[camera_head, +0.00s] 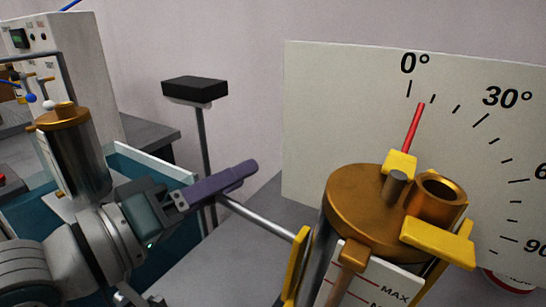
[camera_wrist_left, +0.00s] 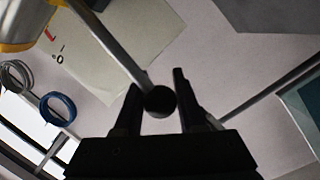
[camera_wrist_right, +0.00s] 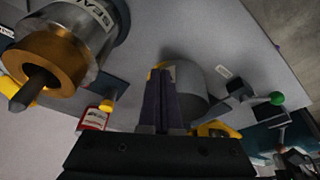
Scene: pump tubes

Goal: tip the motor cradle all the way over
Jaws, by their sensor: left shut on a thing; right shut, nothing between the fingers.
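The motor cradle shows in the head view as a bronze-topped cylinder (camera_head: 365,215) held by yellow brackets (camera_head: 437,243). It stands about upright, and its red pointer (camera_head: 415,127) is close to the 0° mark on the dial board (camera_head: 335,120). A thin steel lever (camera_head: 262,218) runs from the cradle left to my left gripper (camera_head: 218,187). In the left wrist view the lever's dark round end (camera_wrist_left: 160,101) lies between the fingers of my left gripper (camera_wrist_left: 157,99), which is shut on it. My right gripper (camera_wrist_right: 160,97) is shut and empty in the right wrist view.
A second bronze-topped steel cylinder (camera_head: 72,150) stands at the left in a teal tray (camera_head: 150,165). A black-topped stand (camera_head: 195,88) rises behind the lever. The right wrist view shows a bronze-collared cylinder (camera_wrist_right: 65,55), a grey cylinder (camera_wrist_right: 186,88) and a red-labelled container (camera_wrist_right: 94,119).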

